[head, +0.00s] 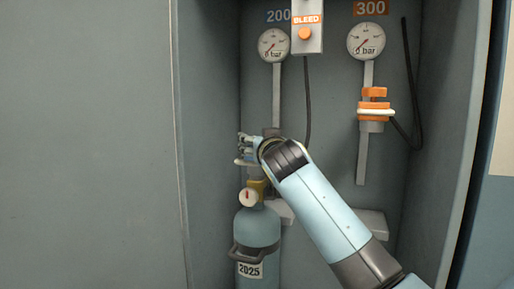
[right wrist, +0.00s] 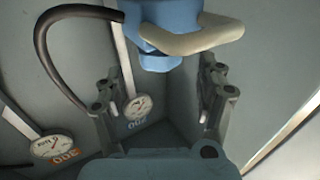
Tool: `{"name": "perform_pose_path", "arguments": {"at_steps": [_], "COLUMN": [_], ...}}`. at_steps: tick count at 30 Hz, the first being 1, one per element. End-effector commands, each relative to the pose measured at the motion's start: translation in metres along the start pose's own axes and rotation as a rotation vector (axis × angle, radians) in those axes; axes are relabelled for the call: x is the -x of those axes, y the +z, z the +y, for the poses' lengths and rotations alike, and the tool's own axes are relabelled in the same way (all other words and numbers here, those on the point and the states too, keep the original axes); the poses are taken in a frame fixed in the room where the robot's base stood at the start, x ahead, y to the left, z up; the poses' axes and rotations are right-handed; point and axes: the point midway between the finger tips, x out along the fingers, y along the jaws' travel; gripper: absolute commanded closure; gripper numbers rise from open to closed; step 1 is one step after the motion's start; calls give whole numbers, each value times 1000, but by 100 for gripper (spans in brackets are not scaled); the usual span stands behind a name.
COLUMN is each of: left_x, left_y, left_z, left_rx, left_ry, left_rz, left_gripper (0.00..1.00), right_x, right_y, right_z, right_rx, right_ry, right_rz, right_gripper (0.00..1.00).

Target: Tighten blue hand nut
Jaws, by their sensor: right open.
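The blue hand nut (head: 244,141) shows in the head view above the grey-blue cylinder (head: 258,228), partly hidden by my right wrist. In the right wrist view the blue nut (right wrist: 170,20) is at the top centre, with a beige curved handle or ring (right wrist: 195,40) on it. My right gripper (right wrist: 160,78) is open. Its two fingers stand apart on either side of the blue nut, with visible gaps, so it does not hold it. In the head view the fingers are mostly hidden behind the wrist. My left gripper is not in view.
An orange fitting (head: 375,108) hangs below the 300 gauge (head: 366,38) at right. The 200 gauge (head: 273,45) and the BLEED box (head: 306,30) are above my arm. A black hose (right wrist: 48,55) curves at left in the wrist view. Cabinet walls close in both sides.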

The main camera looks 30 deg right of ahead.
Motion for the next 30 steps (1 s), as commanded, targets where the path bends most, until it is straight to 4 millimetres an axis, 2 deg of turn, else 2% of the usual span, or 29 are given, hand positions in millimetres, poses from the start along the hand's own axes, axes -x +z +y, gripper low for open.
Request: {"name": "perform_pose_path", "arguments": {"at_steps": [3,7,12,19,30], "left_x": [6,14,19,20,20], "left_y": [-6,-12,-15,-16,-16], "left_z": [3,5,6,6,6], "left_rx": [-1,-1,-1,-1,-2], "left_ry": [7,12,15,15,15], "left_rz": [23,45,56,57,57], "left_gripper": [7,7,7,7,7], "right_x": [-22,-38,-45,-45,-45], "right_y": [5,4,2,1,1], "right_z": [0,0,0,0,0], "right_rx": [1,1,0,0,0], "right_ry": [1,0,0,-1,-1], "right_rz": [-3,-3,-2,-2,-2], "right_gripper": [27,27,27,28,76]}}
